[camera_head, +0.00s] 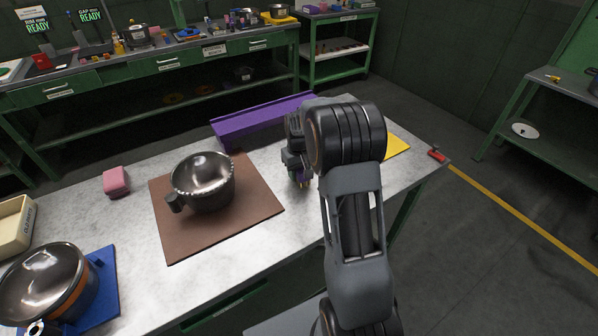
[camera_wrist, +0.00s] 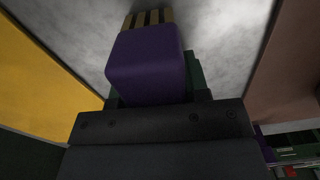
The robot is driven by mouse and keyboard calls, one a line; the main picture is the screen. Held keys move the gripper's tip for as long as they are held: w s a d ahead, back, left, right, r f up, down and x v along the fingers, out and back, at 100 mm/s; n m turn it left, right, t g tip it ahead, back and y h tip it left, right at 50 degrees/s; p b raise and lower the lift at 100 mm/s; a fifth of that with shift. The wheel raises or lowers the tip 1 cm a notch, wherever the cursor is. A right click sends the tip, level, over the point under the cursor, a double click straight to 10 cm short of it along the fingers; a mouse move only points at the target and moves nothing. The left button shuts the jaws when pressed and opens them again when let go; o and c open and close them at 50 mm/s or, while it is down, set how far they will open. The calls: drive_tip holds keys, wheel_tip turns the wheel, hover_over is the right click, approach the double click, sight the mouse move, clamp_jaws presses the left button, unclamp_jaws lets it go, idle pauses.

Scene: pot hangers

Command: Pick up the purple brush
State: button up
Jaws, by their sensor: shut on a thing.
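The purple brush (camera_wrist: 146,62) fills the middle of the wrist view, with a purple block body and a tan-and-dark striped end (camera_wrist: 148,18) pointing away from my gripper. My gripper (camera_head: 299,174) is shut on the brush and points down over the work table, right of the brown mat. In the head view, my gripper and arm hide most of the brush, with only a small bit showing under the fingers. I cannot tell whether the brush still touches the table.
A metal pot (camera_head: 204,183) stands on the brown mat (camera_head: 180,243). A purple tray (camera_head: 262,121) lies at the table's back edge, and a yellow mat (camera_head: 397,146) is at right. A pink block (camera_head: 116,181) and another pot (camera_head: 45,283) on a blue mat are at left.

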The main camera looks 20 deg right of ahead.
drive_tip(key=shift+r, duration=0.5)
drive_tip(key=s+a+r, duration=0.2)
drive_tip(key=s+r, duration=0.3)
drive_tip(key=s, duration=0.1)
drive_tip(key=s+a+r, duration=0.3)
drive_tip(key=s+r, duration=0.3)
drive_tip(key=s, duration=0.1)
drive_tip(key=shift+a+r, duration=0.25)
drive_tip(key=shift+r, duration=0.05)
